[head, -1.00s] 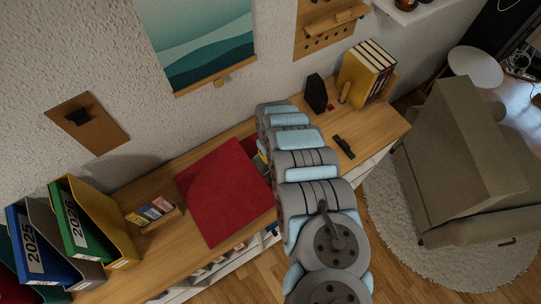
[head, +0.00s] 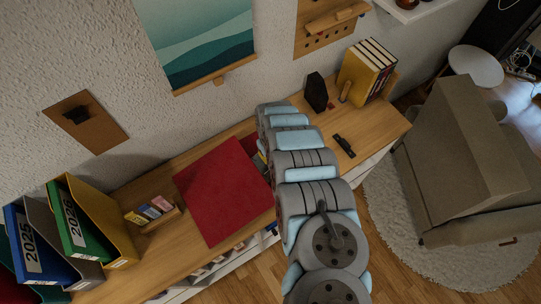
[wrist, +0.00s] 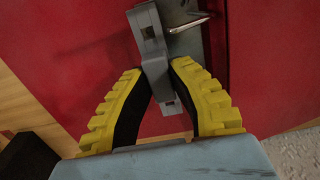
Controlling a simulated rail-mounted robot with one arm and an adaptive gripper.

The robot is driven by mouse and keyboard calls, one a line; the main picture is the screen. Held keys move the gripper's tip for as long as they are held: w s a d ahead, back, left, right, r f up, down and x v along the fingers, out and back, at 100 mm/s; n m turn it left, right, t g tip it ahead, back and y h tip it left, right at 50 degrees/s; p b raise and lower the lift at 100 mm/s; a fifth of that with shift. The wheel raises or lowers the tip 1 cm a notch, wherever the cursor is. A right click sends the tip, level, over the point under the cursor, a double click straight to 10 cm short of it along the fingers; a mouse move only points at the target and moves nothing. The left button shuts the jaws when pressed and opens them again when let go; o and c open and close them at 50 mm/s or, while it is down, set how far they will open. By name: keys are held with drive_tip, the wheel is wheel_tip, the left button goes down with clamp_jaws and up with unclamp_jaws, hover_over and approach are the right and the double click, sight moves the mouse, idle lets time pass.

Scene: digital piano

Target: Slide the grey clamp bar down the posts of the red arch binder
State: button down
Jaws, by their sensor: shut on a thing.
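The red arch binder (head: 224,190) lies on the wooden desk in the head view. Its right part is hidden behind my arm. In the wrist view its red cover (wrist: 70,50) fills much of the picture. My gripper (wrist: 158,74), with yellow ribbed fingers, is shut on the grey clamp bar (wrist: 150,28). The bar has square holes near its ends. A shiny metal post (wrist: 188,25) of the binder's mechanism shows right of the bar's upper part. I cannot tell how far along the posts the bar sits. The head view hides my gripper and the bar.
Upright binders (head: 68,235) stand at the desk's left end, beside a small holder of coloured boxes (head: 152,211). Yellow books (head: 365,74), a black block (head: 316,92) and a dark object (head: 344,146) are at the right. Bare desk (head: 375,125) shows there.

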drive_tip(key=shift+f+b, duration=0.3)
drive_tip(key=shift+f, duration=0.1)
idle(0.5)
drive_tip(key=c, duration=1)
unclamp_jaws()
drive_tip(key=shift+r, duration=0.1)
drive_tip(key=shift+r+p, duration=3.55)
drive_tip(key=shift+r, duration=0.9)
